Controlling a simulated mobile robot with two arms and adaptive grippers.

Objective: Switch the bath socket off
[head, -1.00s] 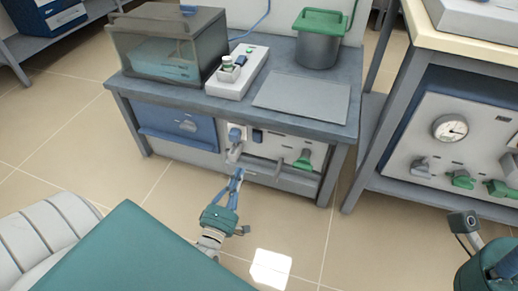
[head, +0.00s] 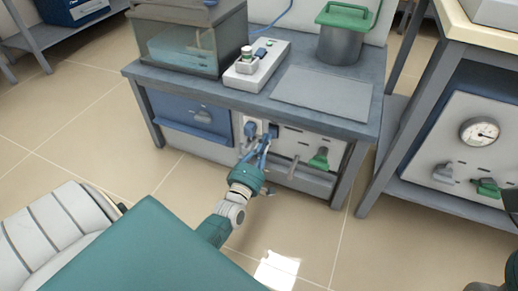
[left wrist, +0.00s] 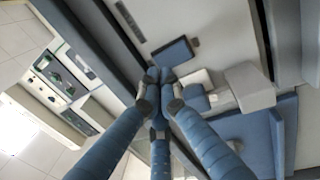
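The grey bench has a pale front panel (head: 292,136) under its top. At the panel's left end are a blue plug (head: 250,128) and, to its right, a small dark blue rocker (head: 273,130). My left gripper (head: 262,146) is at the panel just below these two. In the left wrist view, its fingertips (left wrist: 160,84) are drawn together with nothing visible between them. The blue rocker (left wrist: 175,53) lies just beyond the tips, and the blue plug (left wrist: 195,98) is beside them. Contact cannot be told. The right gripper's fingers are out of view.
A glass bath (head: 192,45), a white socket box (head: 257,66), a flat grey plate (head: 322,93) and a green-lidded pot (head: 342,40) stand on the bench. A green handle (head: 319,158) sticks out of the panel farther right. Another bench with a gauge (head: 480,131) stands right.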

